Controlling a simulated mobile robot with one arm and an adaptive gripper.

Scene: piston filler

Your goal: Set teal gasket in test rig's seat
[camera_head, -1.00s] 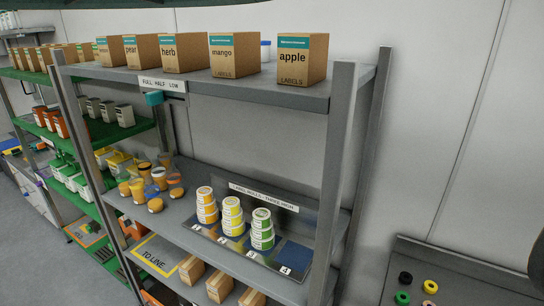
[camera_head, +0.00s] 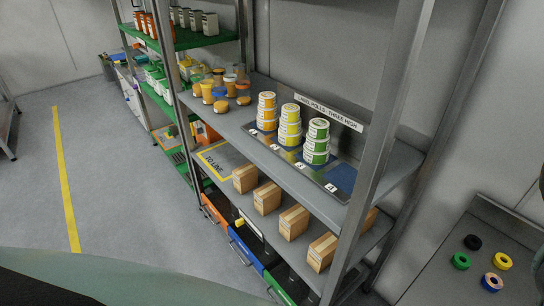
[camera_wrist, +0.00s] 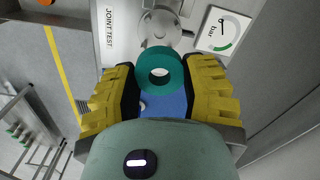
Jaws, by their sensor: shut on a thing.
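In the wrist view my gripper (camera_wrist: 158,88) has two yellow-and-black fingers, one on each side of a thick teal gasket (camera_wrist: 153,61). It is shut on the gasket, which has a round hole facing the camera. Just beyond the gasket is the test rig (camera_wrist: 131,42), a pale panel marked JOINT TEST. A round metal fitting (camera_wrist: 160,26) on it lies just past the gasket's upper edge, partly hidden by it. I cannot tell whether gasket and fitting touch. A gauge (camera_wrist: 221,32) marked "bar" sits to the right. The head view shows neither gripper nor rig clearly.
In the head view a grey bench (camera_head: 437,281) at the lower right bears several rings, among them a black one (camera_head: 473,242) and a green one (camera_head: 460,261). A shelf rack (camera_head: 225,110) with tubs and boxes fills the middle. Floor (camera_head: 110,180) at the left is clear.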

